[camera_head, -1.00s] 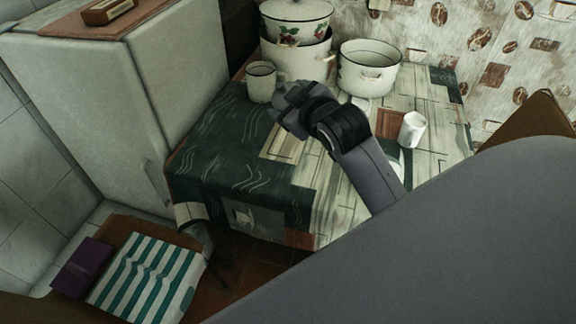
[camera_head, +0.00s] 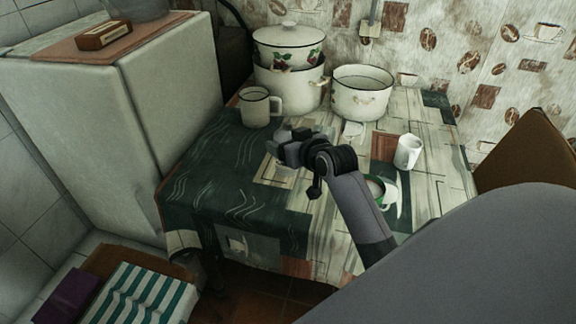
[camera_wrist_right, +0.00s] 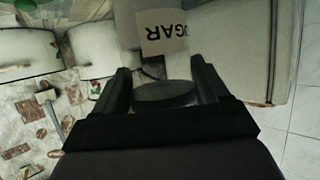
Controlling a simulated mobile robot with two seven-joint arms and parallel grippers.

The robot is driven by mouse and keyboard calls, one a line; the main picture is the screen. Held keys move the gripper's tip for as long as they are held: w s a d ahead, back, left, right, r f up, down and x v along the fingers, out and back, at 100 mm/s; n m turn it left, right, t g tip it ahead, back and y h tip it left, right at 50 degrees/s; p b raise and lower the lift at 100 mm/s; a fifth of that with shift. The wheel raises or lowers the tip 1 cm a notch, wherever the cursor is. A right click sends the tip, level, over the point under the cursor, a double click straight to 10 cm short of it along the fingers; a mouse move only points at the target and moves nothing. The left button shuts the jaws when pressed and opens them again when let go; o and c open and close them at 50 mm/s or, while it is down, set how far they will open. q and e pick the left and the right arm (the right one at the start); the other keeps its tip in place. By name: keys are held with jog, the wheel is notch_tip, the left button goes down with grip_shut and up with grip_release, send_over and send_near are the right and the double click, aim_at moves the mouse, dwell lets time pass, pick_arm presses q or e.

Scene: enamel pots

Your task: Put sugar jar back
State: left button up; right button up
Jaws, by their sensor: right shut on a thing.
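The sugar jar shows in the right wrist view, with a dark round lid (camera_wrist_right: 165,93) and a paper label (camera_wrist_right: 162,35) whose letters appear upside down. My right gripper (camera_wrist_right: 163,88) is shut on it, with a finger on each side of the dark lid. In the head view my right gripper (camera_head: 283,143) is over the table, just in front of the enamel mug (camera_head: 256,107). My left gripper is not in view.
The table (camera_head: 195,190) holds a stacked pot (camera_head: 285,85), a wide pot (camera_head: 361,95), a white cup (camera_head: 408,152) and a green-and-white cup (camera_head: 380,192). The fridge (camera_head: 180,90) stands at the left, with a small box (camera_head: 103,36) on top. A chair (camera_head: 530,150) is at the right.

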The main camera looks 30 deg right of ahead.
jog(key=shift+f+b, duration=0.35)
jog(key=shift+f, duration=2.85)
jog(key=shift+f, duration=0.15)
jog(key=o, duration=1.4)
jog(key=p+v, duration=0.1)
jog(key=v, duration=1.1)
